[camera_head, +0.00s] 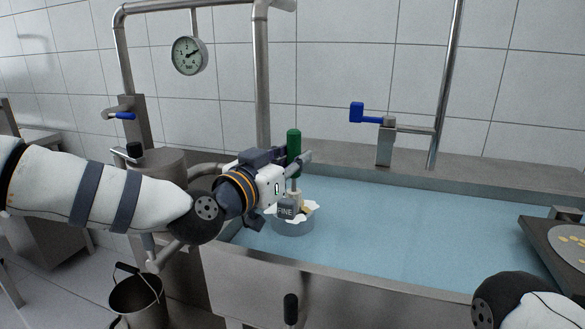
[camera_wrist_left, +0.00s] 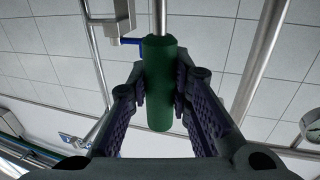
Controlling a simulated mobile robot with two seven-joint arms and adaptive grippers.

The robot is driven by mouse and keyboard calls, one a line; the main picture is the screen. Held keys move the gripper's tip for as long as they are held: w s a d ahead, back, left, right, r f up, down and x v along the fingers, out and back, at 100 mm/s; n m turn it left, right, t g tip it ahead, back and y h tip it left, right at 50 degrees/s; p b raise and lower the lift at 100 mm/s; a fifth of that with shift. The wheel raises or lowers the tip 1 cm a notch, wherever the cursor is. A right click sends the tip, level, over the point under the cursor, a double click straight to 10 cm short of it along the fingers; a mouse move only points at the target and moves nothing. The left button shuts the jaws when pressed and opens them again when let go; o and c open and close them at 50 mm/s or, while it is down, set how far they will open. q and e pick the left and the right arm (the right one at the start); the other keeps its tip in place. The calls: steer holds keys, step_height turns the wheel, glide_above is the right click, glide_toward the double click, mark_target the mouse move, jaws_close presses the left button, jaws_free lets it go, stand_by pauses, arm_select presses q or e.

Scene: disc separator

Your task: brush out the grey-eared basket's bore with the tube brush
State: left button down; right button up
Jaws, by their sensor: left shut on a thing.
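My left gripper (camera_head: 293,166) is shut on the green handle of the tube brush (camera_head: 294,143). The handle stands about upright, and in the left wrist view the brush (camera_wrist_left: 160,85) sits between the two finger pads. Below the gripper is a basket (camera_head: 293,226) with a pale, jagged rim and a grey tag reading FINE (camera_head: 286,211). It sits in the sink, low in the blue water or floor. The brush's lower end meets the basket's middle; how deep it goes is hidden. My right gripper is out of view; only part of my right arm shows at lower right.
The long steel sink (camera_head: 400,215) is mostly clear to the right of the basket. A dark-framed plate with yellow pieces (camera_head: 535,235) stands at its right end. A blue-handled valve (camera_head: 372,116), pipes and a gauge (camera_head: 189,55) stand behind. A bucket (camera_head: 138,302) is at lower left.

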mark_target(293, 186)
arm_select(q)
steer(key=shift+f, duration=0.25)
step_height(293, 186, down, 5)
steer(key=shift+s+r+b, duration=0.1)
steer(key=shift+s+b, duration=0.05)
steer(key=shift+b, duration=0.65)
steer(key=shift+s+a, duration=0.1)
steer(key=shift+s, duration=0.05)
steer(key=shift+r, duration=0.15)
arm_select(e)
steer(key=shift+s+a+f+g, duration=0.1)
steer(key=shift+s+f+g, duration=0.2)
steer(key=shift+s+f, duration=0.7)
